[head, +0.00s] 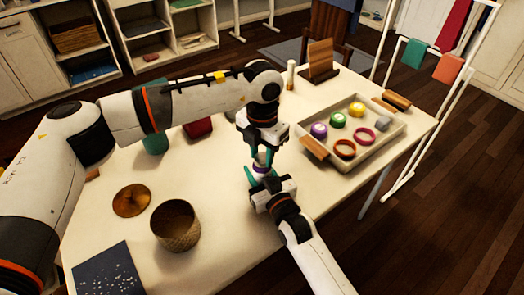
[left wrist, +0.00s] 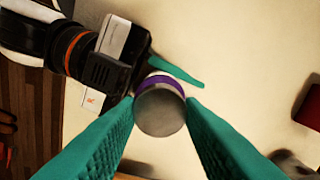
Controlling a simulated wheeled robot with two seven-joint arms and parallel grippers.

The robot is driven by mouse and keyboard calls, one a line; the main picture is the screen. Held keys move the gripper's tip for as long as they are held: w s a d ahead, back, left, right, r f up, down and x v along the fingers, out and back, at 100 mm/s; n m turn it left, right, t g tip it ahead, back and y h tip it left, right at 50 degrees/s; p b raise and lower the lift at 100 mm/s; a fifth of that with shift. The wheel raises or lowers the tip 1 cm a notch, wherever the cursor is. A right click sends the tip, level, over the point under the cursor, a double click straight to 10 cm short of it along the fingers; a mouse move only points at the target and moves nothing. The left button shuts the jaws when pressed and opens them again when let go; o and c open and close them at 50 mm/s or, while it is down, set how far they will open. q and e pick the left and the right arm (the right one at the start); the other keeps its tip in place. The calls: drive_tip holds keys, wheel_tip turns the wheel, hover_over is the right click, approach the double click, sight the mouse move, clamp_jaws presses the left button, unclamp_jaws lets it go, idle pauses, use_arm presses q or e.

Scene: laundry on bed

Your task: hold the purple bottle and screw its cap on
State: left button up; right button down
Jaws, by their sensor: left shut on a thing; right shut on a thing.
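The purple bottle (head: 261,169) is small and mostly hidden between my two grippers near the middle of the table. In the left wrist view its purple band (left wrist: 166,82) shows just behind a round grey cap (left wrist: 160,110). My left gripper (head: 262,153) reaches down from above, its teal fingers shut on the cap's two sides. My right gripper (head: 259,177) comes from the lower right and is shut on the bottle below; a teal finger of it shows in the left wrist view (left wrist: 178,72). Cap and bottle look lined up; I cannot tell whether the thread is engaged.
A tray (head: 376,147) with coloured round items and rings stands to the right. A woven basket (head: 176,226), a brown round lid (head: 132,200) and a dark speckled sheet (head: 107,272) lie at left. A red object (head: 198,128) and wooden stand (head: 320,62) are farther back.

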use_arm(q)
drive_tip(key=m, duration=0.6)
drive_tip(key=shift+m, duration=0.4)
drive_tip(key=m, duration=0.3)
drive_tip(key=shift+m, duration=0.4)
drive_tip(key=m, duration=1.2)
drive_tip(key=shift+m, duration=0.3)
drive_tip(key=m, duration=1.6)
